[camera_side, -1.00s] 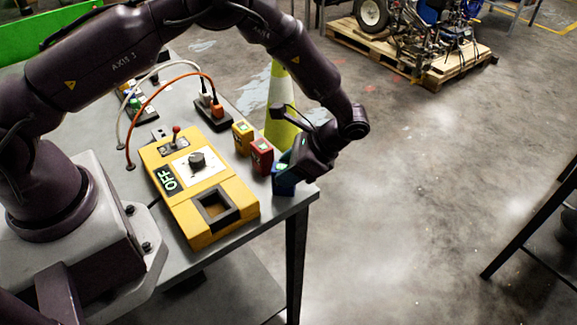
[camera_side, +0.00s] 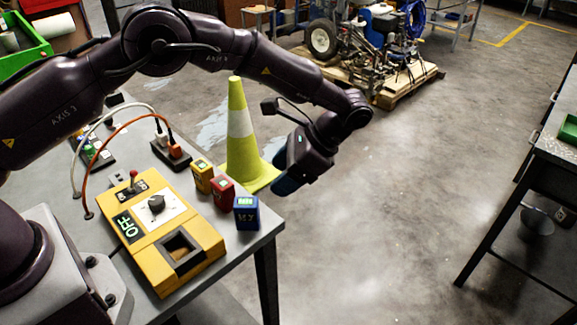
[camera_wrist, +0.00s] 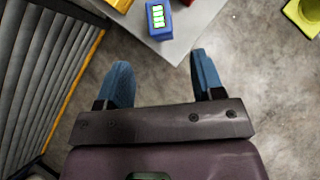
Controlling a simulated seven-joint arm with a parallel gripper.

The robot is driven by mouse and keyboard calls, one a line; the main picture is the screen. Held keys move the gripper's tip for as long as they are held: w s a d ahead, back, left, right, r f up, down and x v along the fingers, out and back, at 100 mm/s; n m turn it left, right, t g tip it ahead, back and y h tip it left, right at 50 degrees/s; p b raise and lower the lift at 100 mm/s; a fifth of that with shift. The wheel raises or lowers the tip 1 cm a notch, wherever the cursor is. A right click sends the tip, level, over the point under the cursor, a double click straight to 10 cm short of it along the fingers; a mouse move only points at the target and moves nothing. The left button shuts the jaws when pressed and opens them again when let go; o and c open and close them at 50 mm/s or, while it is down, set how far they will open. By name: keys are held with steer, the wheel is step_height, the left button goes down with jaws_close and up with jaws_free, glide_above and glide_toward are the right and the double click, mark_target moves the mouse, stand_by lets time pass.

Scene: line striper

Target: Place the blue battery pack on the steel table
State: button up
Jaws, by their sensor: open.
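The blue battery pack (camera_side: 246,213) stands upright on the steel table (camera_side: 243,244), near its right corner. In the wrist view the blue battery pack (camera_wrist: 158,27) shows a green display on top and sits on the table (camera_wrist: 196,22) ahead of the fingers. My gripper (camera_side: 284,184) is up and to the right of the pack, past the table edge, apart from it. In the wrist view my gripper (camera_wrist: 160,78) has its two blue fingers wide apart, with only floor between them.
A red pack (camera_side: 222,193) and a yellow pack (camera_side: 202,177) stand in a row beside the blue one. A yellow control box (camera_side: 160,235) with an empty square socket is at their left. A yellow-green cone (camera_side: 240,150) stands behind the table.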

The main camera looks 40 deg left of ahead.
steer(key=s+a+r+n+t+h, duration=0.2)
steer(key=s+a+r, duration=0.1)
steer(key=r, duration=0.6)
steer(key=s+a+r+n+t+h, duration=0.1)
steer(key=s+a+r+t, duration=0.1)
steer(key=r, duration=0.7)
steer(key=s+a+r+n+t+h, duration=0.1)
steer(key=s+a+r+n+t, duration=0.1)
steer(key=s, duration=0.7)
steer(key=s+a+r+n+t+h, duration=0.1)
steer(key=s+a+n+t, duration=0.3)
steer(key=s, duration=0.5)
steer(key=shift+s+r+t+h, duration=0.15)
steer(key=shift+r+t+h, duration=0.15)
steer(key=shift+r+t, duration=0.35)
